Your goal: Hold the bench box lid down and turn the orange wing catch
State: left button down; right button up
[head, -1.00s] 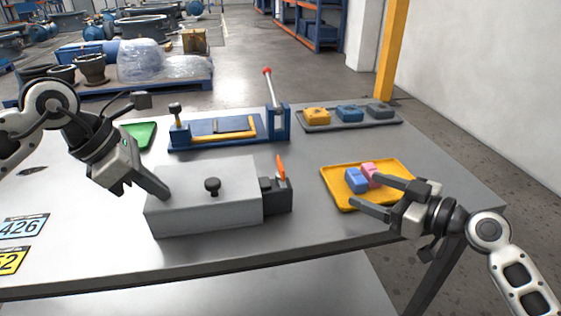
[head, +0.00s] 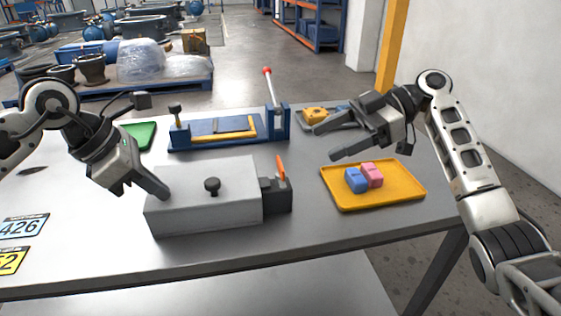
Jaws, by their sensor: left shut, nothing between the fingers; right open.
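The grey bench box (head: 205,212) stands near the front of the table, with a flat lid (head: 225,172) and a black knob (head: 212,186) on top. The orange wing catch (head: 281,168) stands up, slightly tilted, on the dark block at the box's right end. My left gripper (head: 164,195) is shut, its fingertips at the lid's left part, seemingly touching it. My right gripper (head: 323,142) is open and empty, raised to the right of the catch and above the far side of the yellow tray, its fingers pointing left.
The yellow tray (head: 400,195) holds a blue and a pink block. Behind the box stands a blue clamp fixture (head: 210,140) with a red-tipped lever (head: 270,85). A grey tray (head: 345,124) of blocks is partly hidden by my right gripper. Number plates (head: 22,228) lie at the left.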

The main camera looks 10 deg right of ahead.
aim_at(280, 162)
jog(key=x, duration=1)
jog(key=shift+a+f, duration=0.15)
jog(key=shift+a, duration=0.25)
jog(key=c, duration=1)
